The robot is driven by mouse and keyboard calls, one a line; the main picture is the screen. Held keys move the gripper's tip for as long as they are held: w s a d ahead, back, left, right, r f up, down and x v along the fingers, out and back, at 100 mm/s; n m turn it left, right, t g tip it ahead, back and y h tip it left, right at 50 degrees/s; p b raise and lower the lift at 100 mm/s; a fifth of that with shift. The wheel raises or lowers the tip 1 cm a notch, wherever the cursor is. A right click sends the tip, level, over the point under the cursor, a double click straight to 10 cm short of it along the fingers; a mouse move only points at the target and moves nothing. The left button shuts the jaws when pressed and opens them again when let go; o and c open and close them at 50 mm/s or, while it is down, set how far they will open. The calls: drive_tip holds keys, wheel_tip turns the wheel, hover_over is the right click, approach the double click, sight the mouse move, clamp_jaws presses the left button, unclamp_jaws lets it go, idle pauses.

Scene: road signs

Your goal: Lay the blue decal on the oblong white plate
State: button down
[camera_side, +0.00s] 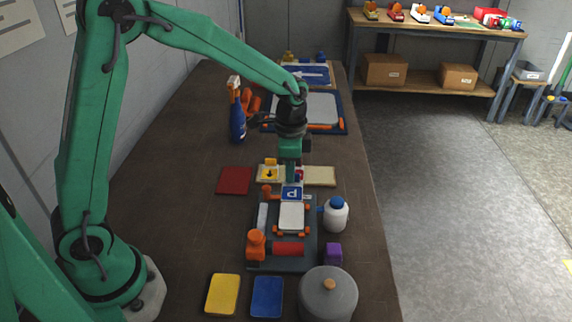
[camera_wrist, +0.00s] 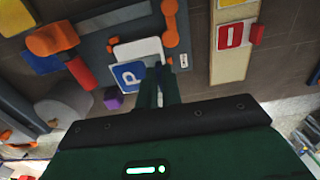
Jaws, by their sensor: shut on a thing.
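The blue decal with a white P (camera_side: 291,192) is in my gripper (camera_side: 291,180), above the far end of the oblong white plate. In the wrist view the decal (camera_wrist: 127,76) sits by the fingertips (camera_wrist: 160,74) and overlaps the near part of the plate (camera_wrist: 140,50). My gripper is shut on the decal. The white plate (camera_side: 291,217) lies in a dark fixture (camera_side: 268,257) with orange clamps around it. I cannot tell whether the decal touches the plate.
A white bottle with a blue cap (camera_side: 335,215) stands right of the fixture. A grey lidded pot (camera_side: 328,293) and a purple block (camera_side: 333,253) are at the front right. Yellow (camera_side: 223,293) and blue (camera_side: 267,296) plates lie in front. A blue spray bottle (camera_side: 237,120) stands behind.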

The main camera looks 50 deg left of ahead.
drive_tip(key=shift+f, duration=0.15)
drive_tip(key=shift+f, duration=2.95)
drive_tip(key=shift+f, duration=0.25)
idle(0.3)
drive_tip(key=c, duration=0.9)
unclamp_jaws()
drive_tip(key=shift+o, duration=0.2)
drive_tip(key=shift+r, duration=0.2)
drive_tip(key=shift+r, duration=3.35)
